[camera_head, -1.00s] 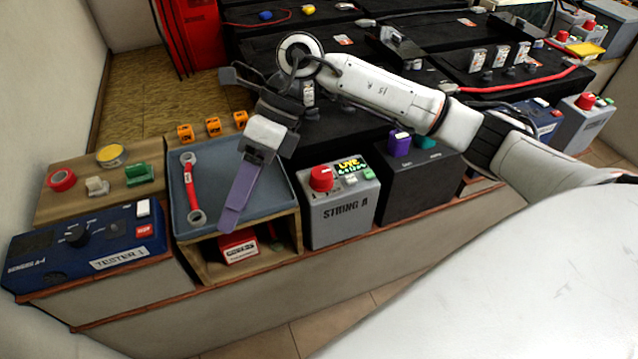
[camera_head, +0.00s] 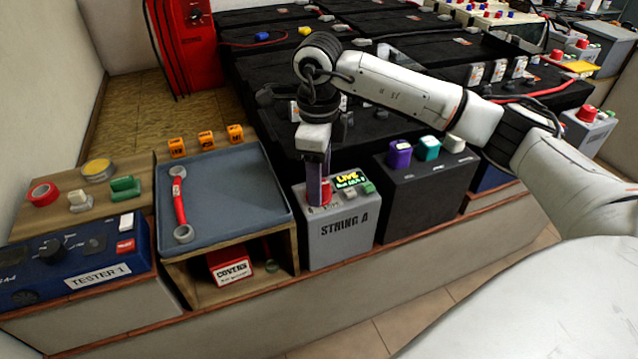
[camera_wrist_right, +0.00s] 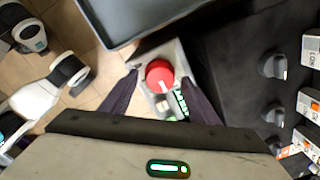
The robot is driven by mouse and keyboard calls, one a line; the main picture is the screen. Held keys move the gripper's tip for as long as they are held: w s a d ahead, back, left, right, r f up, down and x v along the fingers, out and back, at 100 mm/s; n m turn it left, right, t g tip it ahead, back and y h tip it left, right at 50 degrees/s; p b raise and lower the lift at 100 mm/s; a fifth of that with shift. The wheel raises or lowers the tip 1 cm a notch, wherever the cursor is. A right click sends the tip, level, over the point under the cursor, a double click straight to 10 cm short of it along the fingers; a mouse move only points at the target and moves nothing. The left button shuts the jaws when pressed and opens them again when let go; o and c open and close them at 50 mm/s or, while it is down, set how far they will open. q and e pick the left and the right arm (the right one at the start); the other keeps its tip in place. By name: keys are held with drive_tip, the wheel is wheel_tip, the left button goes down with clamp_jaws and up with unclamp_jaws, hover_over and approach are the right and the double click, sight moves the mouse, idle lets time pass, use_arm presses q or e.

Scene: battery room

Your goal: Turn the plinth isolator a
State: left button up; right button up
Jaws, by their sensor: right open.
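The plinth isolator is a grey box labelled STRING A (camera_head: 338,234) with a red knob (camera_head: 326,190) and a lit green LIVE display (camera_head: 349,181) on top. My right gripper (camera_head: 319,200) points down over the box, its purple fingers at the red knob and partly hiding it. In the right wrist view the red knob (camera_wrist_right: 160,75) with a pale mark sits between the two spread fingers (camera_wrist_right: 150,92), with gaps on both sides. The gripper is open. I cannot tell whether a finger touches the knob. My left gripper is not in view.
TESTER 1 (camera_head: 80,265) is at far left. Black battery racks fill the back.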

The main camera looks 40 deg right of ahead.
drive_tip(key=shift+f, duration=0.55)
drive_tip(key=shift+c, duration=0.2)
drive_tip(key=c, duration=1)
